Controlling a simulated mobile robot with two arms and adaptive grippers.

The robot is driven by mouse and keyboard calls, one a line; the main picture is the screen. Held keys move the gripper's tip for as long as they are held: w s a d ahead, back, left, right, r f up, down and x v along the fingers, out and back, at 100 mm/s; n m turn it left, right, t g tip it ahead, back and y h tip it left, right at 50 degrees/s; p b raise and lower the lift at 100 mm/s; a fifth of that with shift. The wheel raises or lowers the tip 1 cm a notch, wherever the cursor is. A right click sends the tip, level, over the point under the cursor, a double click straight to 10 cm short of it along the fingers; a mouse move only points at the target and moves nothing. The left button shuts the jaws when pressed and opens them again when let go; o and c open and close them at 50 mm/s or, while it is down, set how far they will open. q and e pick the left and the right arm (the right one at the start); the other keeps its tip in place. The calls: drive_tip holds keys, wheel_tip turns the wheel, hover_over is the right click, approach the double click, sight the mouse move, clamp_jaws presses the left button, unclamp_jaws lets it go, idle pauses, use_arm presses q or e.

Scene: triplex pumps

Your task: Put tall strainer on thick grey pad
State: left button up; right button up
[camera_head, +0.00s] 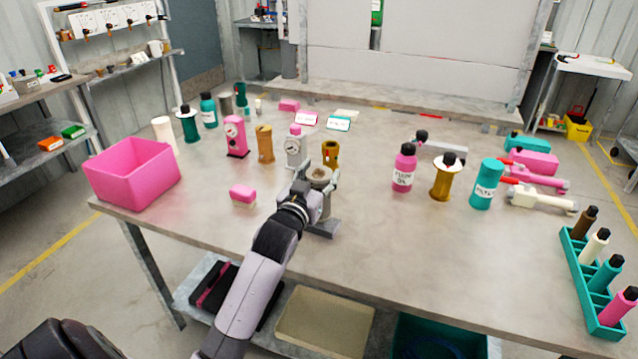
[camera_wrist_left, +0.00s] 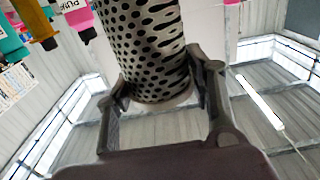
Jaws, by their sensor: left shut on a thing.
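The tall strainer is a grey perforated cylinder (camera_wrist_left: 145,45) that fills the upper middle of the left wrist view. In the head view its round top (camera_head: 319,174) shows between the fingers, near the front edge of the table. My left gripper (camera_head: 313,186) is shut on the strainer, one finger on each side; the fingers also show in the left wrist view (camera_wrist_left: 158,95). A grey slab, apparently the thick grey pad (camera_head: 325,229), lies just below the strainer, partly hidden by my gripper. I cannot tell whether the strainer touches it. My right gripper is not in view.
A pink block (camera_head: 243,194) lies left of my gripper. A brass fitting (camera_head: 331,153) and a grey gauge unit (camera_head: 295,148) stand just behind it. A pink bin (camera_head: 132,174) is at the left edge.

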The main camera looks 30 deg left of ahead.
use_arm(q)
drive_tip(key=shift+f, duration=0.85)
drive_tip(key=shift+f, duration=0.15)
drive_tip(key=o, duration=1.6)
drive_tip(key=shift+c, duration=0.2)
